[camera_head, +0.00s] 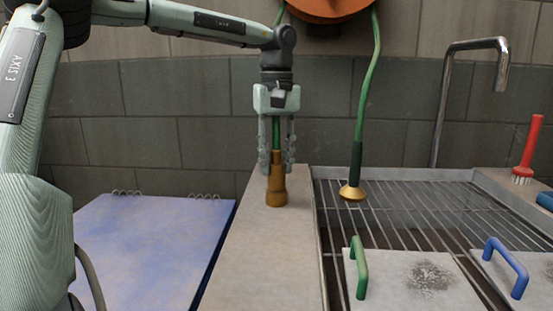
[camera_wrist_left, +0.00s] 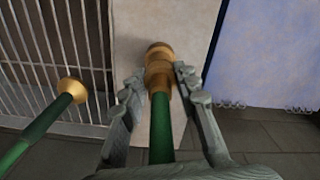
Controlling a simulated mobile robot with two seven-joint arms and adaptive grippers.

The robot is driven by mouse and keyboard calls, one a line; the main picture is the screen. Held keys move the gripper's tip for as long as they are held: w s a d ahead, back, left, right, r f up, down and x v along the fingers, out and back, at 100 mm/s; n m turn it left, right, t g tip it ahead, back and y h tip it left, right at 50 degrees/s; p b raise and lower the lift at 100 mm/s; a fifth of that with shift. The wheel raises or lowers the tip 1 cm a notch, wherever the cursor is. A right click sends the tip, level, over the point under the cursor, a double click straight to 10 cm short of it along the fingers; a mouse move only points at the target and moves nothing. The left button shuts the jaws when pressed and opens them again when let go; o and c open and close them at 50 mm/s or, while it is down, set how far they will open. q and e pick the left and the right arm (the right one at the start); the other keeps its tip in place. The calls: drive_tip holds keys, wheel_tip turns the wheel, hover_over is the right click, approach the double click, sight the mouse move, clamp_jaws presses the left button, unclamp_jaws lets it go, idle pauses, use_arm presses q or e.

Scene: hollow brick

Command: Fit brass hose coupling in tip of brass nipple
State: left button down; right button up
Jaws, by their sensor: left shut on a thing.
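My left gripper (camera_head: 277,168) points straight down over the pale stone ledge and is shut on the brass hose coupling (camera_head: 277,160) at the end of a green hose. Below it, in line with it, a wider brass piece (camera_head: 276,192), which looks like the brass nipple, appears upright at the ledge. In the left wrist view the coupling (camera_wrist_left: 158,76) lies between the fingers (camera_wrist_left: 155,92), with a wider brass end (camera_wrist_left: 159,50) beyond it. I cannot tell whether the two brass parts are separate, touching or joined. My right gripper is not in view.
A second green hose with a brass flared end (camera_head: 352,193) hangs over the metal grate (camera_head: 395,200), right of the ledge (camera_head: 250,270). An orange reel (camera_head: 328,8) is above. A tap (camera_head: 443,100), red brush (camera_head: 527,150) and handled covers (camera_head: 410,280) are right. A blue panel (camera_head: 150,240) lies left.

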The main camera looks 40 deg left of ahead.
use_arm(q)
drive_tip(key=c, duration=1.1)
unclamp_jaws()
drive_tip(key=shift+o, duration=0.2)
wheel_tip(320, 180, up, 12)
drive_tip(key=shift+r, duration=0.1)
